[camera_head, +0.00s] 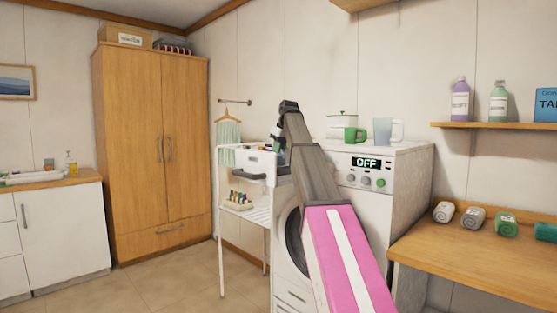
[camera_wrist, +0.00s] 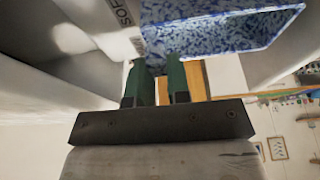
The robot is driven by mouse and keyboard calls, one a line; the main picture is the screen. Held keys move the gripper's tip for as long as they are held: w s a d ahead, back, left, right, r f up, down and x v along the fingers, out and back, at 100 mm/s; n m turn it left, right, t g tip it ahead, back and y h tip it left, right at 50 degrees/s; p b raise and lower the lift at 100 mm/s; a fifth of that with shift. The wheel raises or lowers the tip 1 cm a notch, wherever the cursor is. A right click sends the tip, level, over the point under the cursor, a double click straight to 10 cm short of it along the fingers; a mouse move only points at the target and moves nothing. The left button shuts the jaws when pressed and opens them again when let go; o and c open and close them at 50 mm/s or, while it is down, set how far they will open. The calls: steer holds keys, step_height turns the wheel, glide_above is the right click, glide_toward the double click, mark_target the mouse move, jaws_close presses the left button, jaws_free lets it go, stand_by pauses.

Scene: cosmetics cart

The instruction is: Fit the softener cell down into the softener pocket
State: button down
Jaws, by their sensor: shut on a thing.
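My gripper (camera_wrist: 159,68) shows its two dark green fingers in the wrist view, shut on a blue speckled open box, which I take to be the softener cell (camera_wrist: 205,38). The cell extends up and right from the fingertips, and its inside shows. A pale grey surface with a label starting "SOF" (camera_wrist: 122,12) lies just left of the cell. I cannot tell how far the cell sits inside anything, and the softener pocket is not clearly visible. In the head view my arm reaches over the white cart (camera_head: 238,210), and the cell cannot be made out there.
A white and grey bin (camera_head: 257,164) is on the cart's top, with small bottles (camera_head: 240,201) on the shelf below. The floor left of the cart is clear.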

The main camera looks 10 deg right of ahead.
mark_target(280, 155)
steer(key=shift+f, duration=1.95)
steer(key=c, duration=1.1)
jaws_free()
steer(key=shift+f, duration=0.1)
steer(key=v, duration=1.2)
